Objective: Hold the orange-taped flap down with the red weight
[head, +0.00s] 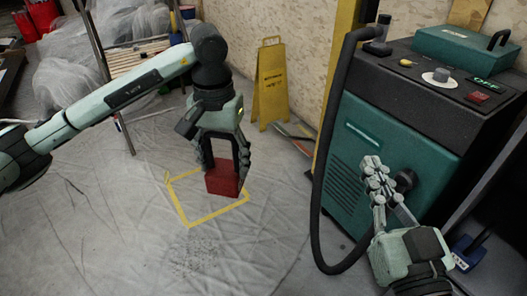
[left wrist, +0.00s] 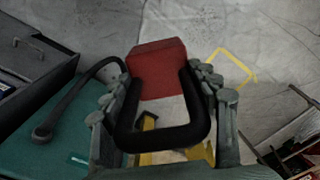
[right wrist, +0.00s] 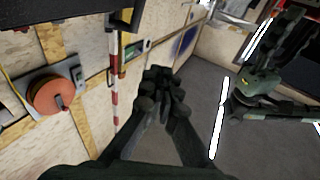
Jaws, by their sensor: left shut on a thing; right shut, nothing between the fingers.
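The red weight (head: 223,180) is a block with a black loop handle. My left gripper (head: 222,158) is shut on its handle. In the head view the weight overlaps the right part of a yellow tape outline (head: 212,216) on the floor sheet. In the left wrist view the weight (left wrist: 157,55) hangs from the handle (left wrist: 160,138), with the yellow outline (left wrist: 233,62) beyond it to the right. Its height above the floor is hard to tell. I cannot make out an orange-taped flap for certain. My right gripper (head: 374,168) is shut and empty before the green machine.
A green and black machine (head: 400,140) with a black hose (head: 320,160) stands at the right. A yellow floor sign (head: 270,85) stands at the back by the wall. Plastic-covered items (head: 75,75) lie at the back left. The sheet in front of the outline is clear.

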